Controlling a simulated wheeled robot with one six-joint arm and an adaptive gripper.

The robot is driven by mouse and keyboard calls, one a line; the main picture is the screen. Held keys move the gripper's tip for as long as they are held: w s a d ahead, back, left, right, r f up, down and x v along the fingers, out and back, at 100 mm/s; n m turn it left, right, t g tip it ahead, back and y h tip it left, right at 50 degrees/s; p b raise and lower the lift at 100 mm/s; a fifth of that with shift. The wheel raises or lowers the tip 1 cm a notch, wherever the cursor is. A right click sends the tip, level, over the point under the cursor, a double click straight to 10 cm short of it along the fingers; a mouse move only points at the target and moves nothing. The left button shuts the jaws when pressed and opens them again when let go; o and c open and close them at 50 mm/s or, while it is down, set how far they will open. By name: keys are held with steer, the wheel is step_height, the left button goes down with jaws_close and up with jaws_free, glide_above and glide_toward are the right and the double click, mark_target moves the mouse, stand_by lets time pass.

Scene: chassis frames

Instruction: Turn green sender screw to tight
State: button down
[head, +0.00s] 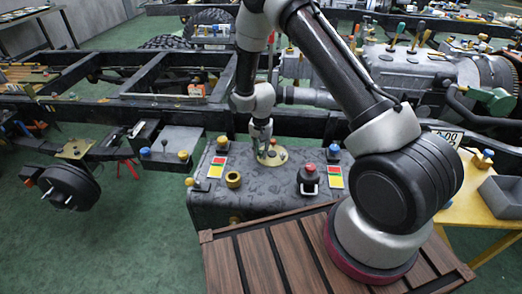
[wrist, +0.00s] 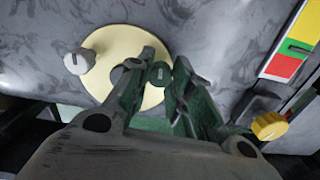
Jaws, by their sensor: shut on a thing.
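The green sender screw (wrist: 160,72) sits on a pale yellow round plate (wrist: 125,50) on the grey tank. My gripper (wrist: 159,80) is closed on the screw, with its two green fingers on either side of its head. Only the top of the screw shows between the fingertips. In the head view, my gripper (head: 261,142) points down at the plate (head: 272,157) on top of the tank (head: 250,190), and it hides the green screw there.
A white screw (wrist: 76,62) stands at the plate's left edge. A yellow knob (wrist: 270,125) and a red, green and yellow label (wrist: 290,60) lie to the right. A brass ring (head: 233,179) and a dark red-topped cap (head: 308,178) stand on the tank.

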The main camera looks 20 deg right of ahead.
mark_target(261, 151)
steer(key=shift+w+r+m, duration=0.1)
steer(key=shift+m, duration=0.5)
steer(key=c, duration=1.3)
jaws_free()
steer(key=shift+o, duration=0.2)
step_height(261, 151, up, 12)
